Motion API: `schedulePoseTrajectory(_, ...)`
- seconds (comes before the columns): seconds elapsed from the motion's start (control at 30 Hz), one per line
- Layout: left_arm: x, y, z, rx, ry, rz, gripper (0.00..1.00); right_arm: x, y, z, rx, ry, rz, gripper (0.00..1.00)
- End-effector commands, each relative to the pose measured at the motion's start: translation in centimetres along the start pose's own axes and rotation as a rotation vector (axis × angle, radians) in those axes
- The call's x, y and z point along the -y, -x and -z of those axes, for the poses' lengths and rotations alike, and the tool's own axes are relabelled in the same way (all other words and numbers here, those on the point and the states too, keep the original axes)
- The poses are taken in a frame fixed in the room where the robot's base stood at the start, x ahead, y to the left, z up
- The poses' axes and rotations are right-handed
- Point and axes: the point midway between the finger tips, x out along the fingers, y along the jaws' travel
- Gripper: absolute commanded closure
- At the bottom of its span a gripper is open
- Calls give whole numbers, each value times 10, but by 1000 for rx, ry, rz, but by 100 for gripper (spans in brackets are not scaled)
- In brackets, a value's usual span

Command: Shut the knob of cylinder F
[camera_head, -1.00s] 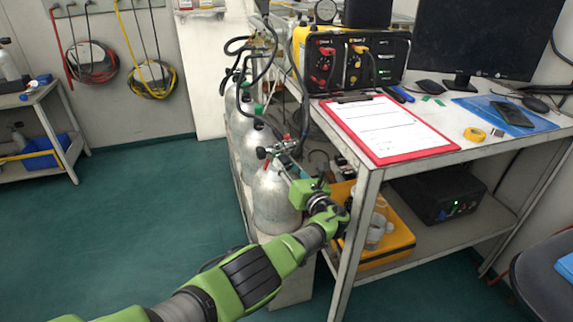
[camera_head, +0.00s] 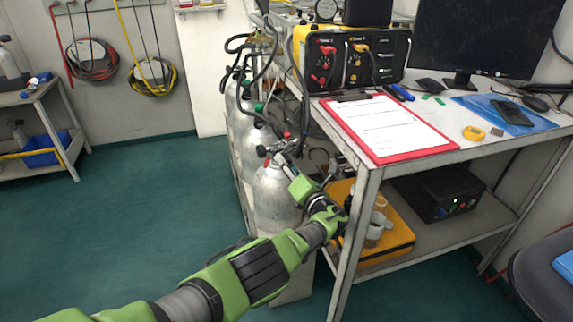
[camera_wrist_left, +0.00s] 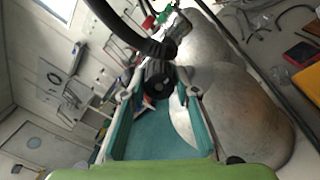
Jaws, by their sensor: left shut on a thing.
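The nearest silver cylinder (camera_head: 277,198) stands upright at the front of a row beside the workbench; no letter F is readable on it. Its valve, with a black part (camera_head: 262,151) on its left side, is at the top. My left gripper (camera_head: 281,162) reaches that valve from the front right. In the left wrist view, a round black knob (camera_wrist_left: 158,82) sits between the two fingertips, which close on it from both sides. The cylinder's rounded shoulder (camera_wrist_left: 245,110) is to the right. In the head view the fingers mostly hide the held knob. My right gripper is not in view.
More cylinders (camera_head: 240,110) stand behind, with black hoses above the valves. The bench (camera_head: 440,155) is close on the right, its front leg near my wrist. A yellow case (camera_head: 390,245) lies on its lower shelf. The floor at left is clear.

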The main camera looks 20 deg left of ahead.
Motion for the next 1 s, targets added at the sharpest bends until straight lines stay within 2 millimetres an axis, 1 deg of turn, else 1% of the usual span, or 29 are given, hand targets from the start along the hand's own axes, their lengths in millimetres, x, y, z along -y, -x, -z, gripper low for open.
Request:
schedulePoseTrajectory(0.3,0,0,1,0,-4,-1,93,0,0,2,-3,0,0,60)
schedulePoseTrajectory(0.33,0,0,1,0,-4,-1,64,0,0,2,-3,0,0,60)
schedulePoseTrajectory(0.37,0,0,1,0,-4,-1,56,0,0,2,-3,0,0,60)
schedulePoseTrajectory(0.4,0,0,1,0,-3,-1,55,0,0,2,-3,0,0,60)
schedulePoseTrajectory(0.77,0,1,1,0,-1,0,55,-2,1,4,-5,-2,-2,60)
schedulePoseTrajectory(1.0,2,10,1,1,0,0,55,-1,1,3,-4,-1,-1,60)
